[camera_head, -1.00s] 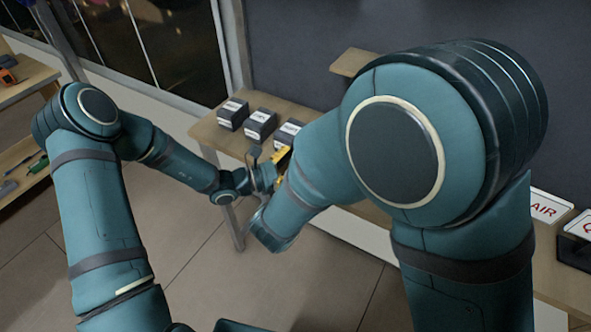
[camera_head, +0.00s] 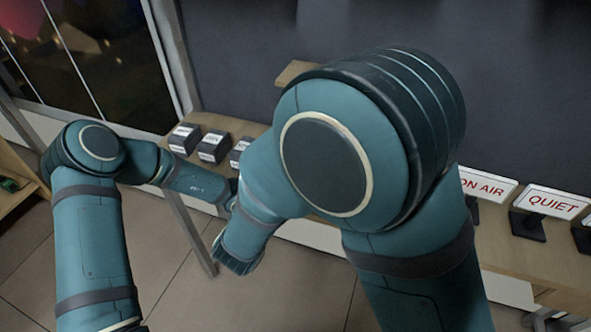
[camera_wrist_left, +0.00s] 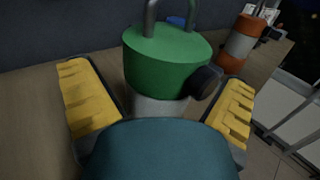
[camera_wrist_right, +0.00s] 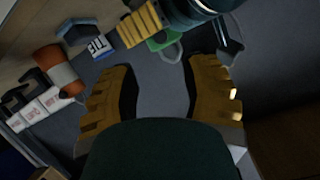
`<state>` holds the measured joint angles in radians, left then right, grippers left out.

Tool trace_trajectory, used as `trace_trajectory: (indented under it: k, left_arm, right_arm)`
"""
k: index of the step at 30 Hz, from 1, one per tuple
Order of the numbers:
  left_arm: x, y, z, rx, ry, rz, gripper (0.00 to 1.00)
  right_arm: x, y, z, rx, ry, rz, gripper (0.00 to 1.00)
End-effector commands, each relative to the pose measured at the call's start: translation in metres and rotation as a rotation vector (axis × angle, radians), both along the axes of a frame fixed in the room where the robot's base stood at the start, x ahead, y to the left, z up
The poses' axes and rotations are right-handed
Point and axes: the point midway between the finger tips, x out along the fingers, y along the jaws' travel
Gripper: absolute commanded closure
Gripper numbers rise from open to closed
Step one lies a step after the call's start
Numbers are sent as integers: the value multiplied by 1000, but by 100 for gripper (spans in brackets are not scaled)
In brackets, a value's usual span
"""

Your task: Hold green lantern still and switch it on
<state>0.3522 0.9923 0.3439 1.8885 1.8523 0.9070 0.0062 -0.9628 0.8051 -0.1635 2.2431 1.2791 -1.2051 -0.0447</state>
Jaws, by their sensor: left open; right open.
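The green lantern (camera_wrist_left: 165,62) stands upright on the wooden bench in the left wrist view, with a green cap, a metal handle loop (camera_wrist_left: 150,15) and a dark round knob (camera_wrist_left: 206,82) on its right side. My left gripper (camera_wrist_left: 157,80) is open, its yellow-padded fingers on either side of the lantern, gaps showing. Its lower body is partly hidden by my gripper. My right gripper (camera_wrist_right: 160,72) is open and empty; in the right wrist view the lantern (camera_wrist_right: 158,43) is partly visible beyond it, beside a left finger.
An orange-and-grey cylindrical object (camera_wrist_left: 243,38) stands behind the lantern to the right; it also shows in the right wrist view (camera_wrist_right: 58,70). Several dark labelled boxes (camera_head: 213,146) sit on the bench. ON AIR (camera_head: 486,184) and QUIET (camera_head: 552,202) signs stand further right.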

Motion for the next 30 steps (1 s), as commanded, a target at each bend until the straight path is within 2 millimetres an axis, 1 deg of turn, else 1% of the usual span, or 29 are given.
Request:
trace_trajectory:
  k: [6, 8, 9, 11, 12, 13, 17, 18, 21, 30]
  left_arm:
    - [0, 0, 0, 0, 0, 0, 0]
    - [0, 0, 0, 0, 0, 0, 21]
    - [0, 0, 0, 0, 0, 0, 35]
    - [0, 0, 0, 0, 0, 0, 56]
    - [0, 0, 0, 0, 0, 0, 70]
    - [0, 0, 0, 0, 0, 0, 78]
    - [0, 0, 0, 0, 0, 0, 78]
    - [0, 0, 0, 0, 0, 0, 78]
    - [0, 0, 0, 0, 0, 0, 78]
    - [0, 0, 0, 0, 0, 0, 79]
  right_arm:
    - [0, 0, 0, 0, 0, 0, 54]
    - [0, 0, 0, 0, 0, 0, 54]
    - [0, 0, 0, 0, 0, 0, 54]
    - [0, 0, 0, 0, 0, 0, 54]
    - [0, 0, 0, 0, 0, 0, 54]
    - [0, 0, 0, 0, 0, 0, 54]
    - [0, 0, 0, 0, 0, 0, 55]
    - [0, 0, 0, 0, 0, 0, 69]
    - [0, 0, 0, 0, 0, 0, 100]
    - [0, 0, 0, 0, 0, 0, 100]
